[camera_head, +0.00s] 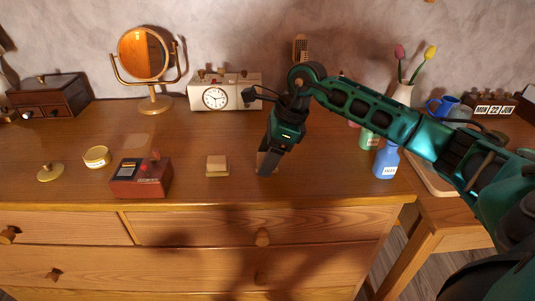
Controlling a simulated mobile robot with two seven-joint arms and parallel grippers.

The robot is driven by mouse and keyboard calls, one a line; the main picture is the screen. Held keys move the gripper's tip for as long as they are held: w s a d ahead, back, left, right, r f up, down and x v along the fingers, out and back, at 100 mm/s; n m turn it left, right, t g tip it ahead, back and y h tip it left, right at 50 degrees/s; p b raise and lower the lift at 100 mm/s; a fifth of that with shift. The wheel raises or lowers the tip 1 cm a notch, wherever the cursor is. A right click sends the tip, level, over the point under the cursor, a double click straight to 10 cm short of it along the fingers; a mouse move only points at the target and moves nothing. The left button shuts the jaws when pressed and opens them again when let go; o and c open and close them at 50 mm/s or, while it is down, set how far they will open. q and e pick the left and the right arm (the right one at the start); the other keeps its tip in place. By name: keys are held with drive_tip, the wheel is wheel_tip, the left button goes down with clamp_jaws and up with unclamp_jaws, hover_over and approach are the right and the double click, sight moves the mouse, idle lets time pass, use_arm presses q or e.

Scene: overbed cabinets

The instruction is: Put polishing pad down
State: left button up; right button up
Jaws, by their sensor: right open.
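A small beige block with a darker lower layer, which looks like the polishing pad (217,166), lies flat on the wooden dresser top near its front edge. My right gripper (267,163) comes in from the right and points down close to the dresser top. It is a short way to the right of the pad and apart from it. It is open, and I see nothing held in it, though its fingers partly hide the space between them. My left gripper is not in view.
A dark red box (141,178) stands left of the pad, with a round tin (97,157) and a brass lid-like disc (50,172) beyond. A clock (216,97) and mirror (145,54) stand behind. A blue bottle (386,161) stands right. The dresser top between pad and clock is clear.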

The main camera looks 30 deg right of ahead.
drive_tip(key=shift+f, duration=0.2)
drive_tip(key=p+v, duration=0.1)
drive_tip(key=v, duration=1.2)
drive_tip(key=shift+w+d+p, duration=0.3)
drive_tip(key=shift+d+p, duration=0.05)
drive_tip(key=shift+f, duration=0.1)
